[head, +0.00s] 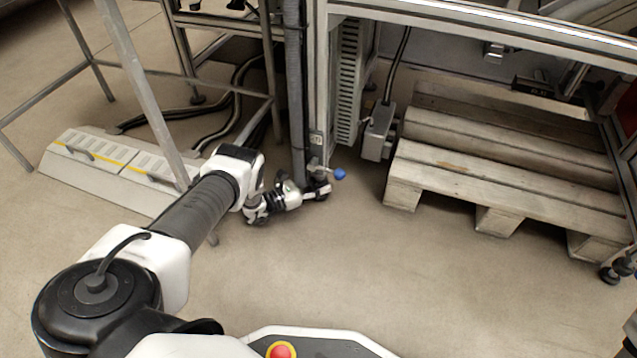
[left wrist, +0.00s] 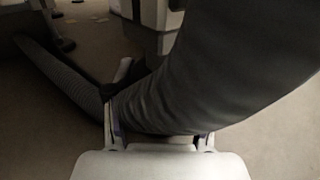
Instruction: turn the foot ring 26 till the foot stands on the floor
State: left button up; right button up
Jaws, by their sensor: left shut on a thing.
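My left gripper (head: 321,190) is low by the floor, at the foot of the metal frame post (head: 318,110). It is shut on the foot ring under that post. The ring and the foot are hidden behind the fingers in the head view, so I cannot tell whether the foot touches the floor. In the left wrist view the two fingers (left wrist: 158,138) stand apart, and a thick dark hose (left wrist: 225,60) crosses in front and covers what lies between them. My right gripper is in neither view.
The grey ribbed hose (head: 294,90) hangs down beside the post, close over my gripper. A blue knob (head: 340,173) is just right of the fingers. A grey box (head: 378,133) and a wooden pallet (head: 500,185) stand to the right. The floor in front is clear.

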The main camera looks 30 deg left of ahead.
pick_arm(q)
jog(key=o, duration=1.2)
jog(key=shift+w, duration=0.1)
jog(key=v, duration=0.7)
jog(key=shift+s+a, duration=0.1)
jog(key=shift+s, duration=0.15)
